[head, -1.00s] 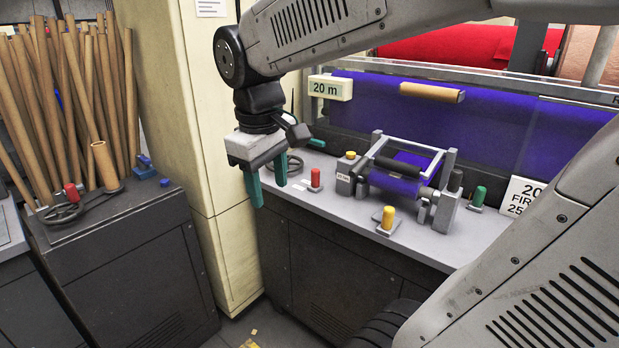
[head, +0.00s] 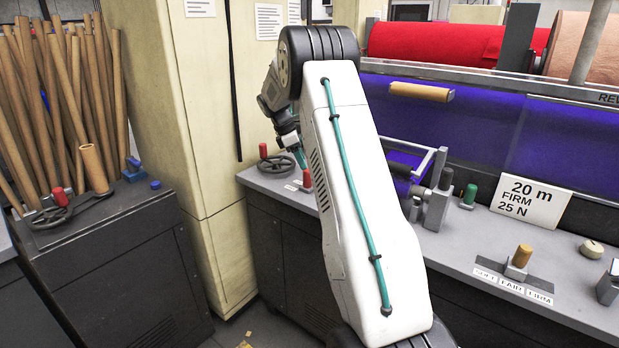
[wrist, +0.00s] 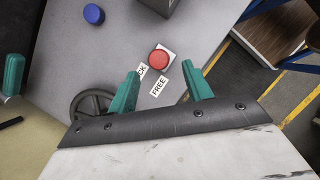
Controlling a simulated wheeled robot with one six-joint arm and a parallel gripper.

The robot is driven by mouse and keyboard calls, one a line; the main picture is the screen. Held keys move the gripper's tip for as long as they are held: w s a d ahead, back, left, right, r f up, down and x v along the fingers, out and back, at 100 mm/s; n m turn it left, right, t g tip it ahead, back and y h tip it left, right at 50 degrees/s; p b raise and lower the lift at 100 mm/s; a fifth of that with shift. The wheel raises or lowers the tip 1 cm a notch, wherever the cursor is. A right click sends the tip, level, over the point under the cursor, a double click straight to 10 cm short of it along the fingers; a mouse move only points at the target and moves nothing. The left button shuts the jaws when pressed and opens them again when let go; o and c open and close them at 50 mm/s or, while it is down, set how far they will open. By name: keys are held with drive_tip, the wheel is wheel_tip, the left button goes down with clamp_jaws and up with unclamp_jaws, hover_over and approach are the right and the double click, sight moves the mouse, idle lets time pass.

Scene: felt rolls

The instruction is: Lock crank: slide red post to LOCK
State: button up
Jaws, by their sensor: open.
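The red post (head: 307,179) stands upright on the bench near the crank wheel (head: 277,163), partly beside my arm. In the wrist view the red post (wrist: 159,59) shows from above on a pale base, next to two white labels. One label reads FREE (wrist: 159,87); the other (wrist: 142,71) is partly covered and shows "CK". My gripper (wrist: 160,70) is open, its teal fingers either side of the post in the picture; I cannot tell the height gap. In the head view my gripper (head: 299,154) is mostly hidden behind my arm. The wheel (wrist: 91,104) is left of the fingers.
A purple-roll winder (head: 436,205) and a green post (head: 469,195) stand to the right on the bench. A yellow post (head: 519,258) is by SOFT, FAIR, FIRM labels. A blue round knob (wrist: 93,15) is at the wrist view's top. A cream pillar (head: 200,150) stands left.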

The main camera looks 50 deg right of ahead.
sight(307, 180)
drive_tip(key=x, duration=0.8)
drive_tip(key=shift+d, duration=0.1)
drive_tip(key=shift+c, duration=0.3)
